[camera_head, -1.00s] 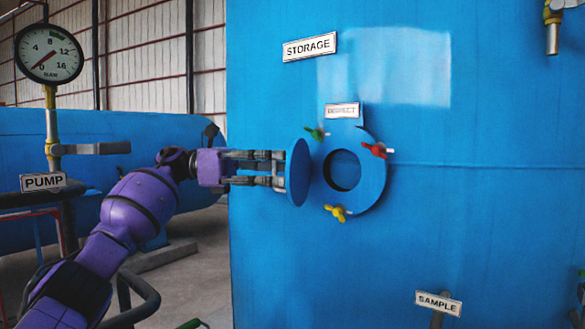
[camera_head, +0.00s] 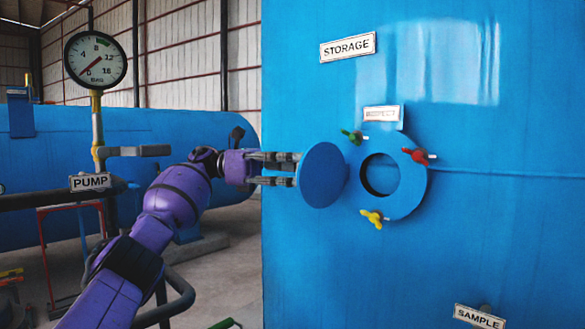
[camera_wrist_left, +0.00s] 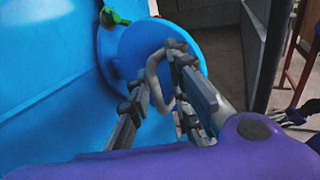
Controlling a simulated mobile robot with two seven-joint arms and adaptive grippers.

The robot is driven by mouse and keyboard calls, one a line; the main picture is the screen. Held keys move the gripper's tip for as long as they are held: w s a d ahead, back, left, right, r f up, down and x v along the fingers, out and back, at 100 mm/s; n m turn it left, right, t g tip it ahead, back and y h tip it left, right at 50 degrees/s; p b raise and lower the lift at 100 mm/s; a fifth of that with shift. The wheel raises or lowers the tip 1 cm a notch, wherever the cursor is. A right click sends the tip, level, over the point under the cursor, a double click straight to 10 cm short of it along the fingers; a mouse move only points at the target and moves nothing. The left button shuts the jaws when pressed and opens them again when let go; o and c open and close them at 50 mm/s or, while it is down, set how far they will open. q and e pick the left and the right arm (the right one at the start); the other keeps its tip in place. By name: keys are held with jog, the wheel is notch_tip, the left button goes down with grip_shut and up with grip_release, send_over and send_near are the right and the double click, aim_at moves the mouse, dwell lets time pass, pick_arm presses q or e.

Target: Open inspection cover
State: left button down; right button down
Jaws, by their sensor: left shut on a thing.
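The round blue inspection cover (camera_head: 323,175) stands swung out to the left of its port, and the dark hole in the flange ring (camera_head: 410,190) is exposed. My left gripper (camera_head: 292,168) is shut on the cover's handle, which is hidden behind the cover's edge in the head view. In the left wrist view the pale curved handle (camera_wrist_left: 153,75) lies between the fingers, against the cover (camera_wrist_left: 135,50). Green (camera_head: 352,137), red (camera_head: 416,156) and yellow (camera_head: 372,218) wing nuts sit around the ring.
The blue storage tank (camera_head: 500,240) fills the right side. A pressure gauge (camera_head: 95,60) on a pipe and a PUMP label (camera_head: 90,182) stand at the left. A SAMPLE label (camera_head: 479,316) is at lower right. Another blue tank lies behind my arm.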

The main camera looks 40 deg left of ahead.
pick_arm(q)
jog(key=shift+w+r, duration=0.15)
jog(key=shift+w, duration=0.05)
jog(key=c, duration=1.8)
grip_release()
jog(key=shift+w, duration=0.1)
jog(key=shift+c, duration=0.2)
jog(key=shift+w+d, duration=0.15)
jog(key=shift+w, duration=0.1)
jog(key=shift+s, duration=0.1)
jog(key=v, duration=0.7)
jog(key=shift+s+a, duration=0.25)
jog(key=shift+w, duration=0.1)
